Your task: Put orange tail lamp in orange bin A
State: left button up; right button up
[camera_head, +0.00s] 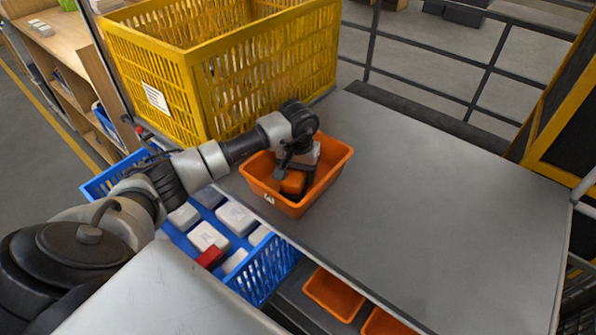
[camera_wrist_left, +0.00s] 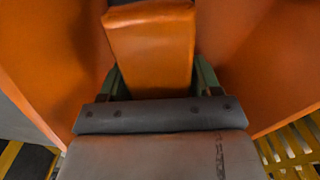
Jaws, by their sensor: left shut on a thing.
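The orange tail lamp (camera_head: 293,183) is a small orange block between the fingers of my left gripper (camera_head: 290,174). The gripper is shut on it and reaches down inside the orange bin (camera_head: 322,189), which stands on the grey table top at the table's left side. In the left wrist view the lamp (camera_wrist_left: 150,45) fills the space between the two greenish fingers, with the bin's orange walls (camera_wrist_left: 245,60) around it. I cannot tell whether the lamp touches the bin floor. My right gripper is not in view.
A large yellow crate (camera_head: 190,85) stands behind the bin. A blue crate (camera_head: 265,275) with white boxes and a red piece (camera_head: 209,257) sits lower left. More orange bins (camera_head: 334,294) lie below the table's front edge. The grey table top (camera_head: 430,200) is clear to the right.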

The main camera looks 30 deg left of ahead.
pick_arm(q)
jog(key=o, duration=1.1)
jog(key=shift+c, duration=0.2)
jog(key=shift+r+p, duration=0.3)
notch_tip(320, 180, up, 12)
jog(key=b, duration=0.2)
jog(key=shift+f, duration=0.15)
